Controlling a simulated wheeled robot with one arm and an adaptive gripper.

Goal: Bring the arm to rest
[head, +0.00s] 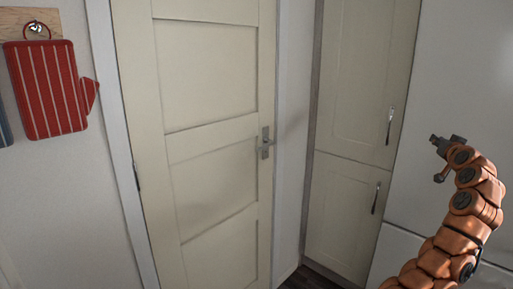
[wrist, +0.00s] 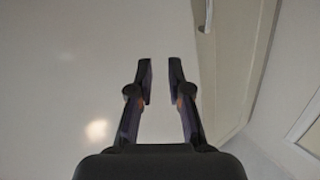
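My arm is orange with dark joints and rises from the bottom right of the head view, bent over toward the left at its top. My gripper (head: 438,158) is at its end, in front of a plain white surface and right of the tall cream cupboard. In the wrist view my gripper (wrist: 160,70) shows two dark fingers with a gap between their tips. Nothing is between the fingers, and they touch nothing that I can see.
A closed cream door (head: 210,150) with a metal handle (head: 265,143) stands in the middle. A tall cupboard (head: 359,130) with closed doors is right of it. A red striped oven mitt (head: 47,88) hangs at the left. A strip of dark floor (head: 305,280) shows below.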

